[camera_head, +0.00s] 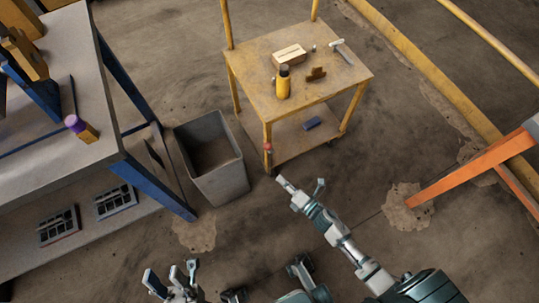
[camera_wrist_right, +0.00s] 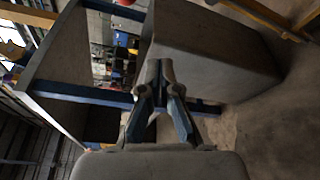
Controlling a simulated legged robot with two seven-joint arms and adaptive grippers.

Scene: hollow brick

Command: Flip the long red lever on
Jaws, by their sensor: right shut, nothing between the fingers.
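A small red thing (camera_head: 267,148) shows at the near left leg of the yellow cart; it is too small to tell whether it is the long red lever. A red, rounded piece (camera_wrist_right: 125,2) is cut off at the top edge of the right wrist view. No long lever shape is clearly visible. My right gripper (camera_head: 281,181) is in front of the cart, a little below the red thing in the picture and apart from it. In the right wrist view its fingers (camera_wrist_right: 163,66) are together and empty. My left gripper (camera_head: 172,271) is low at the bottom, fingers apart and empty.
A grey bin (camera_head: 213,160) stands left of my right gripper, beside a blue-legged workbench (camera_head: 50,125). The yellow cart (camera_head: 335,82) carries a yellow bottle (camera_head: 283,84), a box (camera_head: 289,55) and a hammer (camera_head: 343,51). An orange beam (camera_head: 470,170) is at right.

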